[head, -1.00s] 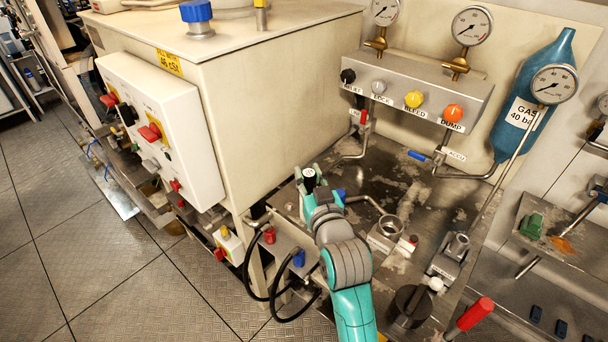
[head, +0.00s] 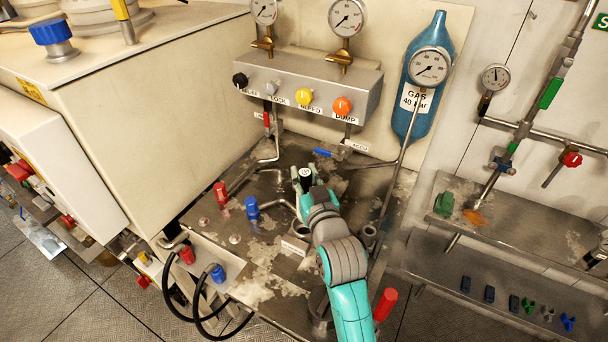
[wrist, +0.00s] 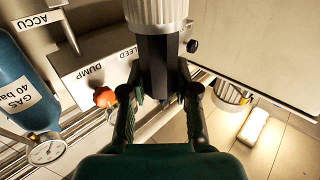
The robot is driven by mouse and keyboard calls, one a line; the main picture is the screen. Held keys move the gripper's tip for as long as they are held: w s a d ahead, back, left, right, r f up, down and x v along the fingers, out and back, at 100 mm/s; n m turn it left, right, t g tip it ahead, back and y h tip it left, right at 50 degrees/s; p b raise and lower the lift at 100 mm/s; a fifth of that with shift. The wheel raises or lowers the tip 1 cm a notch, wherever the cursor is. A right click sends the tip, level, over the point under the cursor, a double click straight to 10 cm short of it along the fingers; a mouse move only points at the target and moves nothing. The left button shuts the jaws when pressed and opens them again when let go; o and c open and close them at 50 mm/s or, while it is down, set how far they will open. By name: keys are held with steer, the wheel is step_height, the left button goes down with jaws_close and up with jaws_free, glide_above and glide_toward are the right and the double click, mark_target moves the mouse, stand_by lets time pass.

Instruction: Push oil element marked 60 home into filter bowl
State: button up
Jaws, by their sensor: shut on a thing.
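My gripper (head: 306,187) is shut on the oil element. The element looks upright over the metal bench. The filter bowl is hidden behind my gripper and arm, so I cannot tell how far in the element sits.
The valve manifold (head: 310,82) stands behind, with gauges above and the blue gas bottle (head: 420,85) to its right. Red (head: 221,192) and blue (head: 252,208) handles stand left of my gripper. A pipe fitting (head: 368,233) stands close right.

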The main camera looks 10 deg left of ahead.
steer(key=shift+f, duration=5.35)
steer(key=shift+s+f, duration=0.1)
steer(key=shift+f, duration=0.15)
